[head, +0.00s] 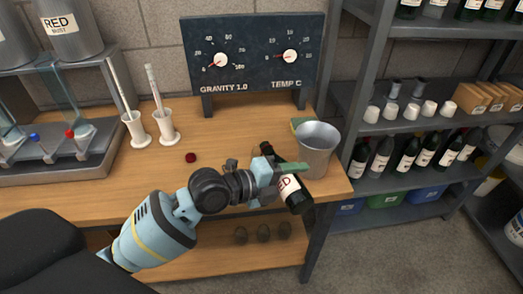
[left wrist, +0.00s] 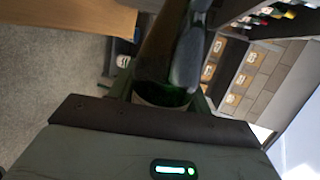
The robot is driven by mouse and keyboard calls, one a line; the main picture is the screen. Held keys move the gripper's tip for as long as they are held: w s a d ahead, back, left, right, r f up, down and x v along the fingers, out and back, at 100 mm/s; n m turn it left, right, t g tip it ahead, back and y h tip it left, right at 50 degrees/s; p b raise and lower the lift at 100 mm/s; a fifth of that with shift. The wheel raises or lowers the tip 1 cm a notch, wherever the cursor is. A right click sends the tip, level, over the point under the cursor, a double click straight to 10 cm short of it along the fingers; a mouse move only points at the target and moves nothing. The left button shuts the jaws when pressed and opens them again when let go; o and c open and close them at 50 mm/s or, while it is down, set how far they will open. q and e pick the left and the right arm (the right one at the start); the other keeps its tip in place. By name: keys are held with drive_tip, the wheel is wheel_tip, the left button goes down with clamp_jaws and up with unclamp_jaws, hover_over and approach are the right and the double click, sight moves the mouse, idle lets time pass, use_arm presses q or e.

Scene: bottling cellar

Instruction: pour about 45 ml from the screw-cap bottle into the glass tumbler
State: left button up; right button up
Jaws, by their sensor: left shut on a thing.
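The screw-cap bottle (head: 291,184) is dark with a white label reading RED. My left gripper (head: 277,172) is shut around its body and holds it strongly tilted above the table's right front part. Its base points to the lower right and its neck to the upper left, partly behind the gripper. In the left wrist view the dark green bottle (left wrist: 160,65) fills the space between the fingers. A small dark red cap (head: 190,157) lies on the table, apart from the bottle. The glass tumbler is not clearly visible; my gripper and the bottle may hide it. I cannot see any liquid stream.
A grey metal bucket (head: 316,146) stands close behind and right of the bottle. A gauge board (head: 252,52) stands at the back. Shelves of bottles (head: 408,155) are at the right.

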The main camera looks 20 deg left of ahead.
use_arm(q)
drive_tip(key=shift+r, duration=0.15)
idle(0.7)
wheel_tip(320, 180, down, 2)
drive_tip(key=shift+f+m+b, duration=0.2)
drive_tip(key=shift+m+b, duration=0.3)
drive_tip(key=shift+b, duration=0.2)
wheel_tip(320, 180, down, 3)
drive_tip(key=m+b, duration=0.1)
drive_tip(key=m+t+y+b, duration=0.1)
drive_tip(key=shift+w+a+r+m+b, duration=0.15)
drive_tip(key=shift+m+b, duration=0.2)
drive_tip(key=shift+m, duration=0.05)
use_arm(e)
drive_tip(key=shift+g, duration=0.3)
drive_tip(key=f, duration=0.2)
drive_tip(key=s+f, duration=0.1)
drive_tip(key=f, duration=0.1)
drive_tip(key=shift+a, duration=0.1)
drive_tip(key=shift+s, duration=0.1)
idle(0.3)
